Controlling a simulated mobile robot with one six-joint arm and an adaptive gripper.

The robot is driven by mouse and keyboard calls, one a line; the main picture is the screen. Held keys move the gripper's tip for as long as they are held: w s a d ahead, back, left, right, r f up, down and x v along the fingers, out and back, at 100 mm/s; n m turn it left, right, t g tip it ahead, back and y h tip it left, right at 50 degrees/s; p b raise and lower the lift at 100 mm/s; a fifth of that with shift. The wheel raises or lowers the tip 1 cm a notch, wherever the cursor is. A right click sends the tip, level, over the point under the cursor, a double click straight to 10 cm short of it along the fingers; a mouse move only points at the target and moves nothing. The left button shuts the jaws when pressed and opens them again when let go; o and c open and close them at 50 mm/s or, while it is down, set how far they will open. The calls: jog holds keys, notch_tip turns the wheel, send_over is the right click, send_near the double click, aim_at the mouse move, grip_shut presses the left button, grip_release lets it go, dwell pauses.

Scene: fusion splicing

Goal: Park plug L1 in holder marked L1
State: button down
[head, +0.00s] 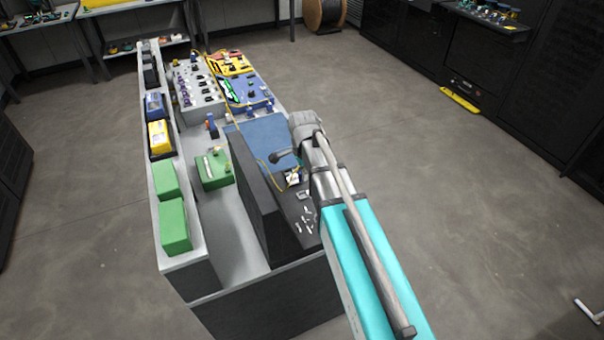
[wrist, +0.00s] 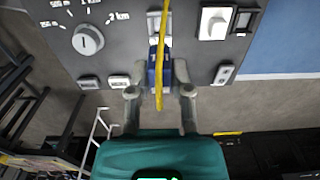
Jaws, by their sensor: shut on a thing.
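In the wrist view my gripper (wrist: 159,92) is shut on a blue plug (wrist: 153,75) with a yellow cable (wrist: 163,45) running up from it. The plug is at the lower edge of a grey panel (wrist: 125,50), in line with a row of small pale sockets. I cannot tell whether it is seated in one or only in front of it. No L1 marking is legible on the plug or on a holder. In the head view my arm hides most of the gripper, and the plug cannot be made out.
The panel has a round knob (wrist: 88,40) and a white switch (wrist: 215,22). In the head view a tall dark panel (head: 255,190) stands on the bench beside my arm. A blue mat (head: 260,140) lies behind it, and green boxes (head: 174,227) line the left shelf.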

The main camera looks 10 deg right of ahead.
jog(key=shift+f, duration=0.15)
jog(key=shift+f+b, duration=2.95)
jog(key=shift+b, duration=0.2)
jog(key=shift+f+b, duration=0.55)
jog(key=shift+c, duration=2.3)
grip_release()
jog(key=shift+r, duration=0.15)
